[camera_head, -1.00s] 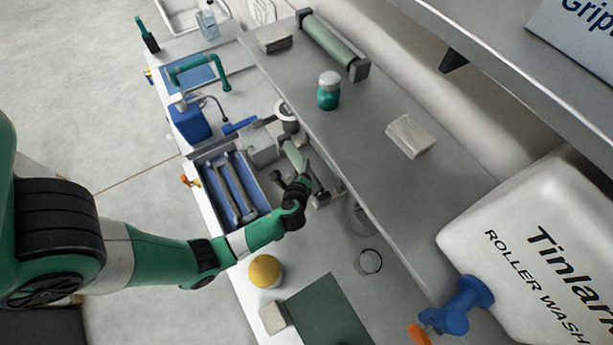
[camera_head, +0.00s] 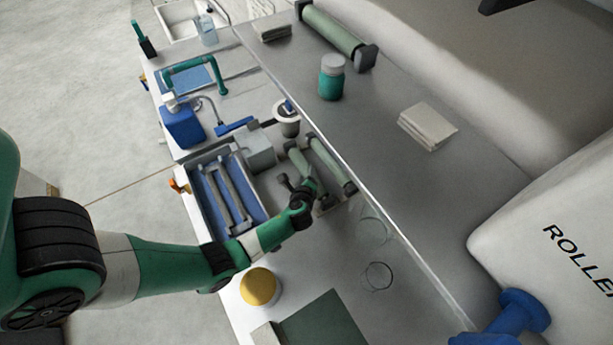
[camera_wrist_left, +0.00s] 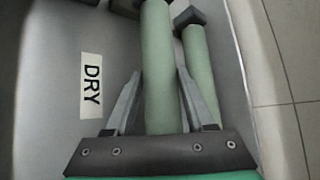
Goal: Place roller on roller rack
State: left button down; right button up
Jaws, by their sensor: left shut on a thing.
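My left gripper (camera_head: 303,190) is low over the bench, beside the raised shelf's edge. In the left wrist view its two fingers (camera_wrist_left: 158,100) stand on either side of a pale green roller (camera_wrist_left: 157,55), shut on it; the fingers hide part of its near end. The held roller also shows in the head view (camera_head: 297,158). A second green roller (camera_wrist_left: 200,75) lies beside it, roughly parallel, with a dark end block; it also shows in the head view (camera_head: 330,163). I cannot clearly make out the roller rack. My right gripper is not in view.
A raised grey shelf (camera_head: 400,180) carries another green roller (camera_head: 330,30) on dark end blocks, a teal jar (camera_head: 331,82) and a paper stack (camera_head: 428,125). A DRY label (camera_wrist_left: 91,84) is left of the roller.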

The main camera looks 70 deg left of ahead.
pick_arm(q)
jog(key=shift+c, duration=1.2)
grip_release()
jog(key=p+v, duration=1.2)
jog(key=p, duration=0.1)
jog(key=shift+r+p, duration=0.1)
jog(key=shift+p, duration=0.2)
